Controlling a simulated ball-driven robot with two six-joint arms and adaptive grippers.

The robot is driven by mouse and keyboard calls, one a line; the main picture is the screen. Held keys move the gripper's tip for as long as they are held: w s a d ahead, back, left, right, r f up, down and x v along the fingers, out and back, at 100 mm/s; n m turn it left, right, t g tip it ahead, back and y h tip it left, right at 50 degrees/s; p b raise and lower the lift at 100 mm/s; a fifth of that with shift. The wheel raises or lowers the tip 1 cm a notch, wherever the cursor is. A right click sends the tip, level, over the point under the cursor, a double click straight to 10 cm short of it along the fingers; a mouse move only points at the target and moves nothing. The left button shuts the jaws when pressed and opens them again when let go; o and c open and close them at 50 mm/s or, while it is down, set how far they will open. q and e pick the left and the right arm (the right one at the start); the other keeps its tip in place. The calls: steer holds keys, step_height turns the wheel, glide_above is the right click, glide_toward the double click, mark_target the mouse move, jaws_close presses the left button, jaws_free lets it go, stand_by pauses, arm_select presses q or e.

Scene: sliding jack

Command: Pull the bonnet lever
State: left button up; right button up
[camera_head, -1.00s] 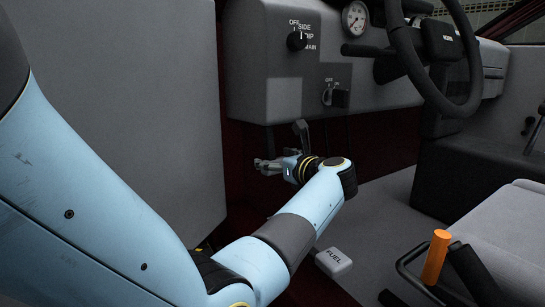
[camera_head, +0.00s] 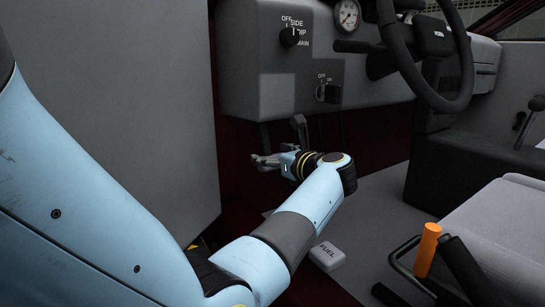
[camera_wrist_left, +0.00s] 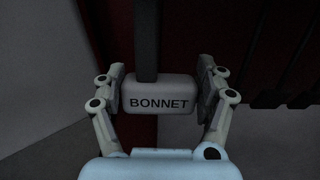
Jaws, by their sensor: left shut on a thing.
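The bonnet lever (camera_wrist_left: 158,96) is a pale grey handle marked BONNET on a dark upright stem. It shows in the middle of the left wrist view, between both fingers of my left gripper (camera_wrist_left: 160,92), which is shut on its two sides. In the head view my left gripper (camera_head: 268,160) is under the dashboard at the lower left. There the handle is hard to make out among the fingers. My right gripper is in neither view.
The dashboard (camera_head: 262,60) with its knobs hangs just above my left gripper. A grey panel (camera_head: 120,90) stands to the left. A FUEL handle (camera_head: 327,256) is low on the floor. The steering wheel (camera_head: 455,95), seat (camera_head: 500,225) and orange-gripped lever (camera_head: 427,248) are to the right.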

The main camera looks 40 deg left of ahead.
arm_select(q)
steer(key=shift+s+f, duration=0.1)
steer(key=shift+f, duration=0.2)
steer(key=o, duration=1.7)
steer(key=shift+d, duration=0.1)
steer(key=shift+c, duration=0.2)
steer(key=shift+r, duration=0.15)
